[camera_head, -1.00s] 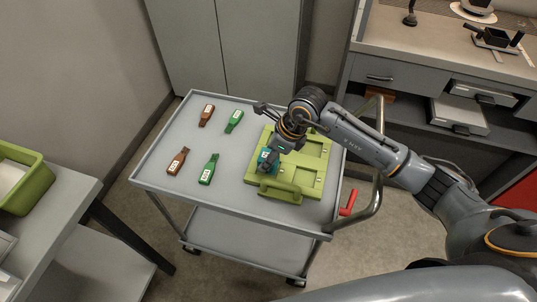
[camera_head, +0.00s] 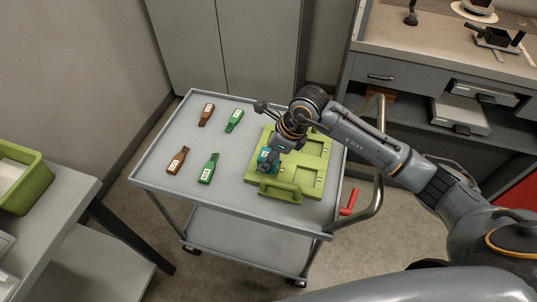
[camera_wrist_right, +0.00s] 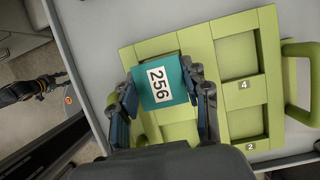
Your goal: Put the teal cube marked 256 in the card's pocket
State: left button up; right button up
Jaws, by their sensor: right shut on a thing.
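The teal cube (camera_wrist_right: 161,83) marked 256 is held between the fingers of my right gripper (camera_wrist_right: 163,92), label facing the wrist camera. It also shows in the head view (camera_head: 267,160). My right gripper (camera_head: 268,156) is shut on it. The cube is over the near left part of the lime-green card (camera_head: 252,172). In the wrist view the card (camera_wrist_right: 272,60) has square pockets; two beside the labels 4 and 2 look empty. The cube and fingers hide part of the pockets on the cube's side. I cannot tell whether the cube touches the card.
The card lies on a grey cart top (camera_head: 225,150). Two brown bottle-shaped pieces (camera_head: 177,160) and two green ones (camera_head: 209,168) lie to its left. A green bin (camera_head: 30,188) stands on a table at the left. The cart's handle is at the right.

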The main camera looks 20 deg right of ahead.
jog(key=shift+f+b, duration=0.8)
jog(key=shift+f, duration=0.05)
dwell(0.6)
jog(key=o, duration=1.1)
jog(key=shift+o, duration=0.2)
jog(key=o, duration=0.5)
jog(key=shift+r, duration=0.1)
jog(key=shift+p+v, duration=1.55)
jog(key=shift+v, duration=0.9)
